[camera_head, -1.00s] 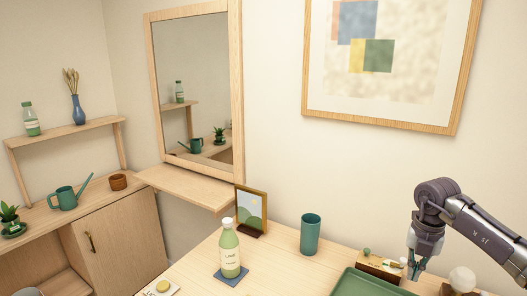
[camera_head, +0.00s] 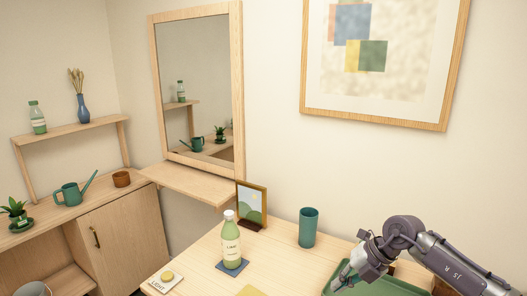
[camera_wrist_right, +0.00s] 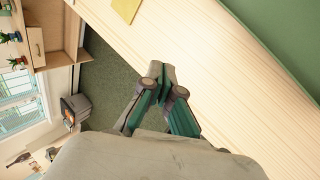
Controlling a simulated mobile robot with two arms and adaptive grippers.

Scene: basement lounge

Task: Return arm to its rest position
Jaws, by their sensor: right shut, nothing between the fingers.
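My right gripper (camera_head: 340,280) comes in from the right in the head view, low over the near right part of the table (camera_head: 200,262), by the green tray (camera_head: 372,284). It points down and to the left. In the right wrist view my right gripper (camera_wrist_right: 163,80) has its fingertips together with nothing between them. Beyond the fingers are the pale table edge and the dark green floor. My left gripper is in neither view.
A green-filled bottle (camera_head: 231,240) stands on a blue coaster (camera_head: 232,265). Behind it are a small picture frame (camera_head: 252,203) and a teal cup (camera_head: 308,228). A light switch plate (camera_head: 163,281) lies at the left edge. The wood between bottle and tray is mostly clear.

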